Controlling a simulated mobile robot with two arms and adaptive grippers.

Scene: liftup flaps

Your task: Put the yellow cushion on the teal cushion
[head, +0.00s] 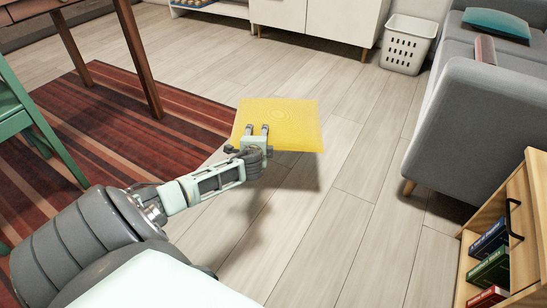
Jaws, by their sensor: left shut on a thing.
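The yellow cushion (290,122) is a flat square held out in front of me above the wooden floor. My left gripper (257,130) is shut on its near left edge, and the cushion hangs clear of the floor with a shadow below it. The teal cushion (497,24) lies on the grey sofa at the top right, well apart from the yellow cushion. My right gripper is not in view.
The grey sofa (468,130) stands at the right, with a reddish object (485,49) on it. A wooden bookcase (525,190) is at the lower right. A striped rug (110,120) lies left. Floor between is clear.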

